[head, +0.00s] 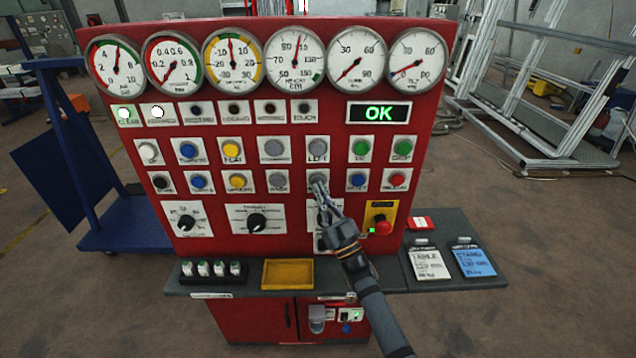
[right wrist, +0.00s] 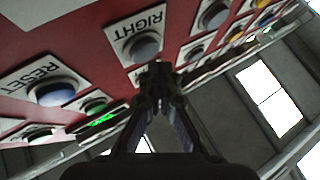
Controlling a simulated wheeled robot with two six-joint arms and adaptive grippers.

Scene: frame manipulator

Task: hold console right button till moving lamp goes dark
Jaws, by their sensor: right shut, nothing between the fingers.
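The red console (head: 285,200) fills the middle of the head view. Its right button (head: 317,179) is a grey button under the LEFT one, partly hidden by my right gripper (head: 319,186). In the right wrist view, the grey button (right wrist: 145,46) sits on a white plate reading RIGHT. My right gripper (right wrist: 160,72) is shut and empty, its tips at that button's edge; I cannot tell if they touch it. In the lamp row, the two leftmost lamps (head: 124,114) (head: 157,113) glow white and the others are dark. The lamp labels are too small to read surely. My left gripper is not in view.
Other buttons sit close around, including a grey one reading LEFT (head: 317,148) and a red one (head: 397,180). A red knob on a yellow plate (head: 383,226) is right of my arm. A display (head: 379,112) reads OK. A ledge (head: 450,283) with cards juts out below.

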